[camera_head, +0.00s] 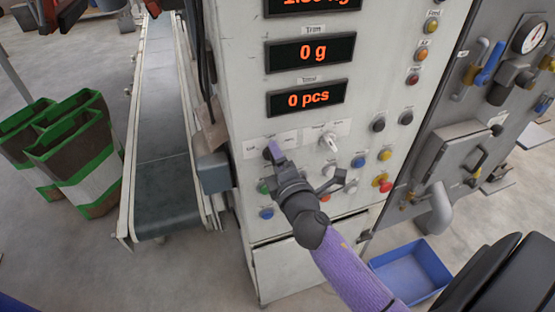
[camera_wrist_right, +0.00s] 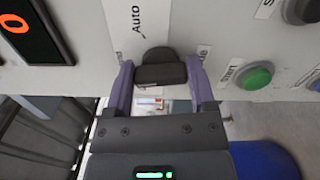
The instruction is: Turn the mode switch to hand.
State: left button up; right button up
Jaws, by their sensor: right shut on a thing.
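The mode switch is a dark knob (camera_wrist_right: 160,66) on the pale control panel, with an "Auto" label beside it in the right wrist view. My right gripper (camera_wrist_right: 160,78) is shut on this knob, one purple finger on each side. In the head view the right gripper (camera_head: 275,152) reaches the panel from below and covers most of the switch and part of its label strip (camera_head: 290,136). Which position the knob points to cannot be told. The left gripper is not in view.
Close by are a lever selector (camera_head: 328,141), a green button (camera_wrist_right: 255,76), a blue button (camera_head: 266,213) and a red stop button (camera_head: 385,186). A grey box (camera_head: 214,172) juts from the panel's left side, beside a conveyor (camera_head: 160,150). A blue bin (camera_head: 412,268) stands lower right.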

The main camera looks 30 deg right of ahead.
jog(key=shift+f+m, duration=0.1)
jog(key=shift+m, duration=0.7)
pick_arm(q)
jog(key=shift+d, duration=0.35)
pick_arm(e)
jog(key=o, duration=1.2)
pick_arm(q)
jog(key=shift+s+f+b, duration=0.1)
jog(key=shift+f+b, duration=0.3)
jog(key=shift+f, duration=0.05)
pick_arm(e)
jog(key=v, duration=1)
jog(key=shift+d, duration=0.1)
